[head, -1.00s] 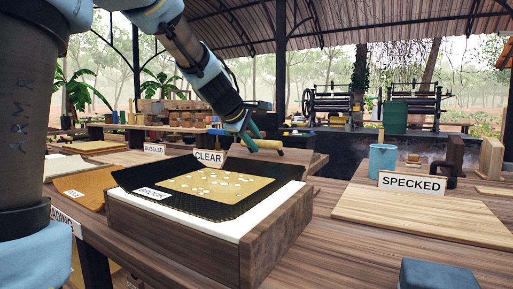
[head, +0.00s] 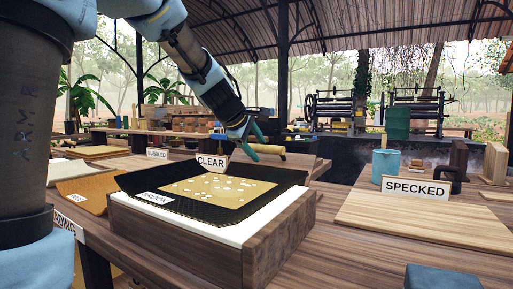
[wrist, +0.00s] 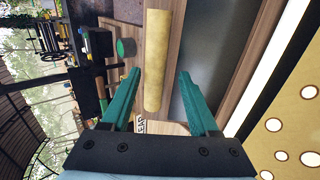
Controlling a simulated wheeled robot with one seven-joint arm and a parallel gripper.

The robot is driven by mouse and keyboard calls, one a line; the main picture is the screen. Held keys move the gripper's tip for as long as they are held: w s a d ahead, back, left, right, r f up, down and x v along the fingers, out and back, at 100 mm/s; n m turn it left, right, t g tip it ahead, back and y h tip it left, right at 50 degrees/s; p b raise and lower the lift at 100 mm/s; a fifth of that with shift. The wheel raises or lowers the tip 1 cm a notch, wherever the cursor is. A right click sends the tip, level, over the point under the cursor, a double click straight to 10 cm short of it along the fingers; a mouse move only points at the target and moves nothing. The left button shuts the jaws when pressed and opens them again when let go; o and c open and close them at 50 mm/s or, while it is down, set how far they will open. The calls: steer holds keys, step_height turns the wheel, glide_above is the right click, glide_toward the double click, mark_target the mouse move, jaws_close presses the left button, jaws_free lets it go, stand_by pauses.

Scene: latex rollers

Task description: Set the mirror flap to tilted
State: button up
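The mirror flap shows in the wrist view as a dark grey panel (wrist: 215,65) in a wooden frame, with a tan cylindrical bar (wrist: 157,60) along its edge. In the head view the flap (head: 303,161) lies low behind the light box, partly hidden; its exact angle is hard to tell. My gripper (head: 262,146) is over the bar, just behind the box. In the wrist view my gripper (wrist: 159,72) has its teal fingers spread on both sides of the bar, with gaps showing. It holds nothing.
The light box (head: 265,235) carries a dark mesh and a tan, spotted sheet (head: 220,190). A CLEAR sign (head: 211,162) stands close to my gripper. A SPECKED sign (head: 415,187), a pale board (head: 420,220) and a blue cup (head: 385,165) are to the right.

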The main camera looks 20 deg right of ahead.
steer(key=shift+r, duration=0.1)
steer(key=v, duration=1)
steer(key=shift+s+a+r+p, duration=0.15)
steer(key=shift+a+p, duration=0.1)
steer(key=shift+p, duration=0.2)
